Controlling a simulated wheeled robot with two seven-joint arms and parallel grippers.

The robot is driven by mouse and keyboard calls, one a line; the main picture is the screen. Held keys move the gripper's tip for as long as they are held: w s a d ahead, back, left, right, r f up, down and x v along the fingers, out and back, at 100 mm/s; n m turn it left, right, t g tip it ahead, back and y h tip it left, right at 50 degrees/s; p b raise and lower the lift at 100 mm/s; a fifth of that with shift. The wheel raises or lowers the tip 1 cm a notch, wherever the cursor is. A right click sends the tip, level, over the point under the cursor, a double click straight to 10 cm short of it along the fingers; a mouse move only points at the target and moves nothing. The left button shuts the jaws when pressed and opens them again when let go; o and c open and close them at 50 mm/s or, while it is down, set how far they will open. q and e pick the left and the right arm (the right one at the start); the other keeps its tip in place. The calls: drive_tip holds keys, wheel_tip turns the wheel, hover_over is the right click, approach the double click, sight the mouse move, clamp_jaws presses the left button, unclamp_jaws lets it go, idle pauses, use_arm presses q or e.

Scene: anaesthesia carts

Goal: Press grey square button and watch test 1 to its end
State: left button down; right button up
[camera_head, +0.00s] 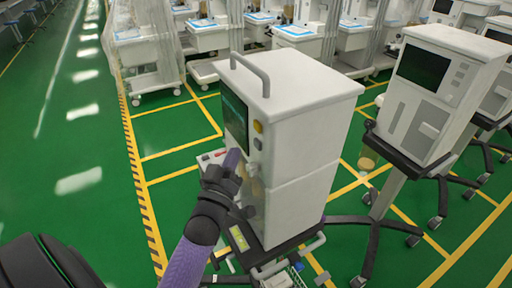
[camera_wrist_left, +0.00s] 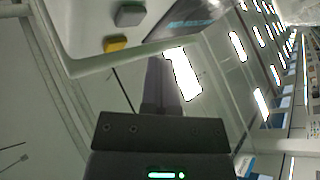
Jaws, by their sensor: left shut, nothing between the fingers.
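The white machine (camera_head: 300,120) stands on a cart in the middle of the head view. Its dark screen (camera_head: 235,115) faces left. A yellow button (camera_head: 257,127) sits beside the screen, with the grey square button (camera_head: 257,143) close under it. In the left wrist view the grey square button (camera_wrist_left: 130,15) and the yellow button (camera_wrist_left: 115,44) show on the white panel. My left gripper (camera_head: 232,160) is shut and empty, in front of the panel, a little below and left of the grey button. Its closed fingers (camera_wrist_left: 163,65) appear apart from both buttons.
A second white machine (camera_head: 430,90) on a wheeled stand is at the right, with more behind it. A row of white carts (camera_head: 210,38) lines the back. Green floor with yellow lines is clear at the left. A handle (camera_head: 250,68) rises from the machine's top.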

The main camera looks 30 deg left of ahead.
sight(257, 144)
use_arm(q)
drive_tip(key=shift+w+d, duration=0.3)
drive_tip(key=shift+w, duration=0.25)
drive_tip(key=shift+w+d, duration=0.25)
drive_tip(key=shift+w, duration=0.25)
idle(1.3)
drive_tip(key=shift+w+d, duration=0.2)
drive_tip(key=shift+w, duration=0.15)
drive_tip(key=shift+w+d+b, duration=0.2)
drive_tip(key=shift+w+b, duration=0.1)
drive_tip(key=shift+w, duration=0.1)
idle(0.6)
drive_tip(key=shift+s+a+p, duration=0.4)
drive_tip(key=shift+s, duration=0.35)
